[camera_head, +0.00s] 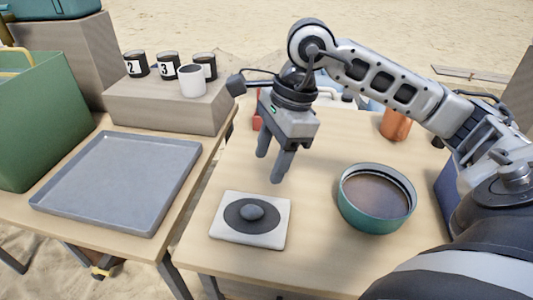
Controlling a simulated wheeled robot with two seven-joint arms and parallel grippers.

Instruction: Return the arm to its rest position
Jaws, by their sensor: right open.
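My right arm comes in from the right, and its gripper (270,166) hangs over the right table (330,262), fingers pointing down. The gripper is open, with a gap between its two fingers and nothing held. Below it lies a pale square mat (225,234) with a dark round pad, and a small dark rounded object (252,212) rests in the middle of the pad. The fingertips are above and apart from that object. My left gripper is not in view.
A teal bowl (377,220) with brown contents stands right of the mat. An orange cup (395,124) is behind it. On the left table are an empty grey tray (120,178), a green crate (45,120) and a block (165,107) bearing numbered black cups and a white cup (192,80).

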